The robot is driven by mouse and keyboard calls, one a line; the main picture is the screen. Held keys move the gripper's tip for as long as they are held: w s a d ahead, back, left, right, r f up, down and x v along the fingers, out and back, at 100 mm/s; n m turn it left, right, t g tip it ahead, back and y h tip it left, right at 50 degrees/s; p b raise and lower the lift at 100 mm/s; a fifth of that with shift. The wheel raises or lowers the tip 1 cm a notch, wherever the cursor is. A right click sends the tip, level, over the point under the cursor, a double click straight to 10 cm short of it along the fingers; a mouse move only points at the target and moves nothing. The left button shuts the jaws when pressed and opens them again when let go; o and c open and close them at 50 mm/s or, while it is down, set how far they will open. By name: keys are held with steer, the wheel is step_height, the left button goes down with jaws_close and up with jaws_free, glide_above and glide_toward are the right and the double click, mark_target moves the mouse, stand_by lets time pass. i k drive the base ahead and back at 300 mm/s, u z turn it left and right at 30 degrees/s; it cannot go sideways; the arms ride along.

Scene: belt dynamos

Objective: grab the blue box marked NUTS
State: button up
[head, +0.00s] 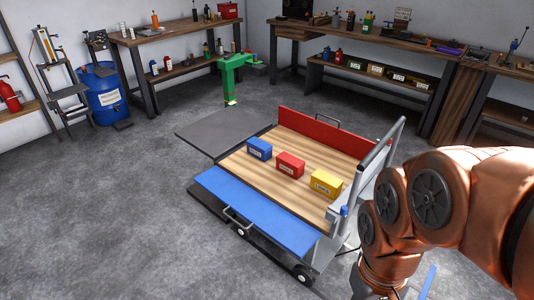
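A small blue box (259,149) with a white label stands on the wooden bed of a cart (300,148), at the left of a row of boxes. The lettering on its label is too small to read surely. A red box (290,165) and a yellow box (326,184), each with a label, stand to its right on the same bed. My copper-coloured arm fills the lower right of the head view, to the right of the cart. My gripper does not show. Nothing covers the blue box.
The cart has a raised red side panel (318,134), a blue front panel (258,212) and a grey handle frame at its right. A dark flat panel (222,130) extends left. Workbenches line the walls. A blue barrel (103,97) stands left. The floor at left is clear.

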mark_target(259, 149)
steer(key=u, duration=0.6)
steer(key=i, duration=1.55)
steer(key=u, duration=0.25)
